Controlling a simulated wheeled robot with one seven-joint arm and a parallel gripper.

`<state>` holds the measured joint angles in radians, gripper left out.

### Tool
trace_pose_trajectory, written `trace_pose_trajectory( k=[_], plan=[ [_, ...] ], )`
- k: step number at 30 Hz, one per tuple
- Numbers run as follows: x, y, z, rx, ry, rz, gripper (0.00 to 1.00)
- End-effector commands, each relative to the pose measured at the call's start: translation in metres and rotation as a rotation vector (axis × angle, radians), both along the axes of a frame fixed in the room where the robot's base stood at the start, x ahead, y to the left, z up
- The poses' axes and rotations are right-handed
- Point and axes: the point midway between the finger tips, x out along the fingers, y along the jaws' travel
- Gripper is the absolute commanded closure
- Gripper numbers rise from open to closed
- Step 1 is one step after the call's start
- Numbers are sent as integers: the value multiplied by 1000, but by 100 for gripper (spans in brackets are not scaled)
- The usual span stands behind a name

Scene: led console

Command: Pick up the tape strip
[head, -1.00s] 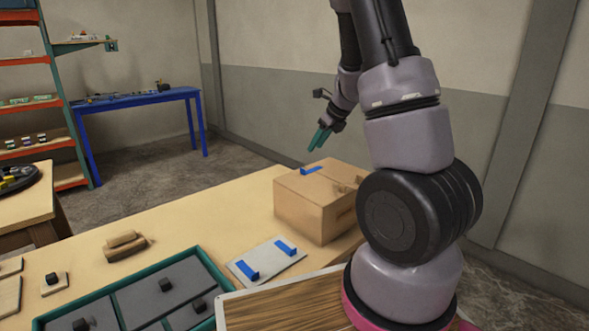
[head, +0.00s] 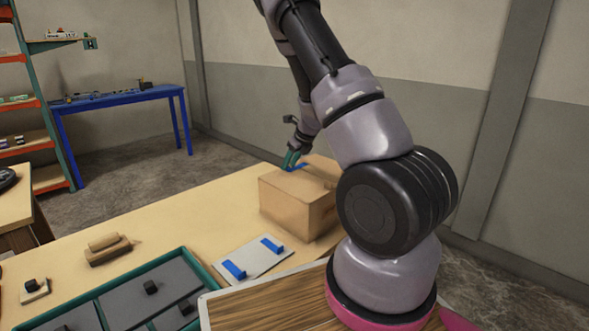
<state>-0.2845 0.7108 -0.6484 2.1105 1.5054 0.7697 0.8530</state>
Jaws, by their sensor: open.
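A blue tape strip (head: 300,165) lies on top of the cardboard box (head: 284,199), partly hidden by my gripper. Two more blue tape strips, a left one (head: 234,270) and a right one (head: 271,245), sit on a pale flat plate (head: 250,260) in front of the box. My gripper (head: 290,160) has teal fingers pointing down at the box top, right at the strip there. It is open. I cannot tell whether the fingers touch the strip or the box.
A wooden block tool (head: 108,248) and a green-rimmed tray (head: 205,270) with dark knobbed panels lie on the table to the left. The tabletop (head: 190,225) left of the box is clear. A blue bench (head: 120,99) stands behind.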

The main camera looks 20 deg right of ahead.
Motion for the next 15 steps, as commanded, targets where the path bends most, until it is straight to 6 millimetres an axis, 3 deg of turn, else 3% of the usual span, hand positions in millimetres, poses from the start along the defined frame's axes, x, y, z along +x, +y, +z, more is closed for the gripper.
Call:
trace_pose_trajectory(
  k=[8, 9, 12, 15],
  plan=[
    [3, 1, -5, 0, -1, 1, 57],
    [3, 1, -5, 0, -1, 1, 61],
    [3, 1, -5, 0, 0, 1, 100],
    [3, 1, -5, 0, 0, 1, 100]
  ],
)
